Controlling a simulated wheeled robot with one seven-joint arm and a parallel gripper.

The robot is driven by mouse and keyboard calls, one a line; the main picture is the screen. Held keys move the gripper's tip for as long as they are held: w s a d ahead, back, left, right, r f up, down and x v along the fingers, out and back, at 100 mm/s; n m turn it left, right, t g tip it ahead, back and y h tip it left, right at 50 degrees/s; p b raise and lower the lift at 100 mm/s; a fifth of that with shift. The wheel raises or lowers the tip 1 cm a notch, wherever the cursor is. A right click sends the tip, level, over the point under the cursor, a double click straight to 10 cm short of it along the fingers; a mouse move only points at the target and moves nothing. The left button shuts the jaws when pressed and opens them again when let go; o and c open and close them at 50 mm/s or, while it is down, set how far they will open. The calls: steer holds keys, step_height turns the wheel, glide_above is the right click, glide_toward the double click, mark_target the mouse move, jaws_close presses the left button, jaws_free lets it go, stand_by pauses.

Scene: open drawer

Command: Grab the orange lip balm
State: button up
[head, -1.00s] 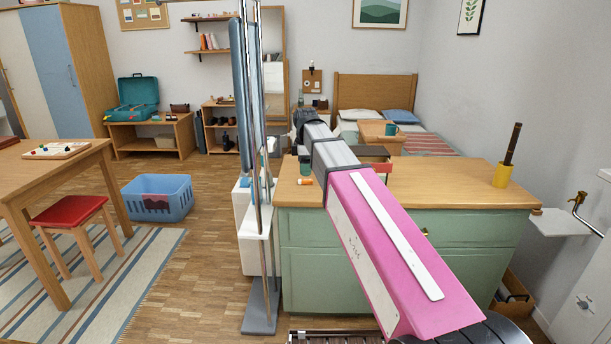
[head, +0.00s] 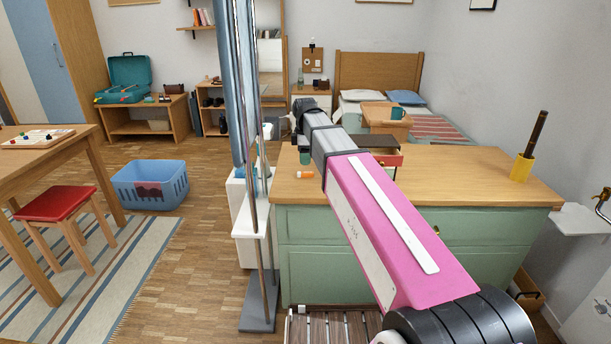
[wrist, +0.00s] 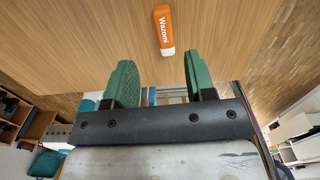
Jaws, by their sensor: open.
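The orange lip balm (head: 305,175) lies on its side on the wooden counter top (head: 450,180), near its left end. In the wrist view the lip balm (wrist: 163,28) shows an orange body with white lettering and a white cap end. My gripper (wrist: 160,75) is open, its two green fingers apart with nothing between them. The lip balm lies beyond the fingertips in that view, roughly in line with the gap and clear of both fingers. In the head view my arm hides most of the gripper; a green part (head: 305,158) shows just behind the lip balm.
A yellow cup (head: 521,168) with a dark stick stands at the counter's right end. A blue basket (head: 150,187) and a red stool (head: 54,204) stand on the floor at left. The counter around the lip balm looks clear.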

mark_target(306, 172)
steer(key=shift+s+d+f, duration=0.1)
steer(key=shift+s+f, duration=0.1)
steer(key=shift+f, duration=1.3)
steer(key=shift+s+f, duration=0.15)
steer(key=shift+f, duration=1.3)
jaws_close()
